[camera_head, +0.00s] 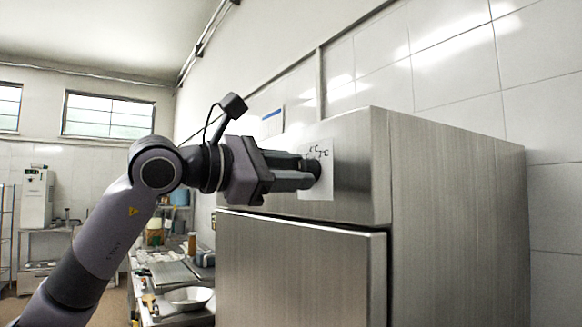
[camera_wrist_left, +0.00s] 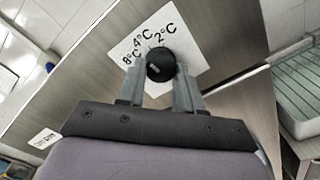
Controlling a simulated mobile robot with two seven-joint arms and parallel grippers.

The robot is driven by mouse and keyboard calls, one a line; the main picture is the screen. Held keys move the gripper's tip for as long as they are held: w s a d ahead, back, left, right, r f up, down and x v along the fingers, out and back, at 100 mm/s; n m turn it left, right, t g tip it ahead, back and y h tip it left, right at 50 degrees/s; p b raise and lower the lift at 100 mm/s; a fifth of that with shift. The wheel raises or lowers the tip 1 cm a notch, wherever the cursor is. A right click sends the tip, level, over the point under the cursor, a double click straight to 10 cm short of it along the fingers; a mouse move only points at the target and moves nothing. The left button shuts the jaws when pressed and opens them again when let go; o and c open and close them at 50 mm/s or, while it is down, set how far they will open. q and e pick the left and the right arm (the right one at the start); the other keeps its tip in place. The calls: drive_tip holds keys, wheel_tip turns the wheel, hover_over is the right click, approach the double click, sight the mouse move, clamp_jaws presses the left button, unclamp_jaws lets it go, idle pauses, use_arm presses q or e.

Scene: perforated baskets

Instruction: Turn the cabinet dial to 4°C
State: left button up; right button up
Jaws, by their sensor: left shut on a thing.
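The steel cabinet (camera_head: 300,262) stands at the centre-right, with a white label plate (camera_head: 318,190) on its upper front panel. A round black dial (camera_head: 315,168) sits on that plate. In the left wrist view the dial (camera_wrist_left: 160,62) lies between the fingertips, with 8°C, 4°C and 2°C printed in an arc around its far side on the label plate (camera_wrist_left: 146,36). A pale mark shows on the dial face, but I cannot tell which number it points to. My left gripper (camera_head: 306,173), also in the left wrist view (camera_wrist_left: 160,78), is shut on the dial. My right gripper is out of view.
The cabinet door (camera_head: 300,225) below the panel is closed. A tiled wall (camera_head: 450,60) stands close behind the cabinet. At the left, a cluttered counter holds a metal bowl (camera_head: 188,297). In the left wrist view a ribbed tray (camera_wrist_left: 298,90) is at the right edge.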

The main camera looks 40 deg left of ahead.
use_arm(q)
drive_tip(key=shift+m, duration=0.8)
drive_tip(key=o, duration=1)
drive_tip(key=shift+o, duration=0.2)
drive_tip(key=b+v, duration=0.1)
drive_tip(key=v, duration=0.6)
drive_tip(key=shift+b, duration=0.35)
drive_tip(key=shift+s, duration=0.1)
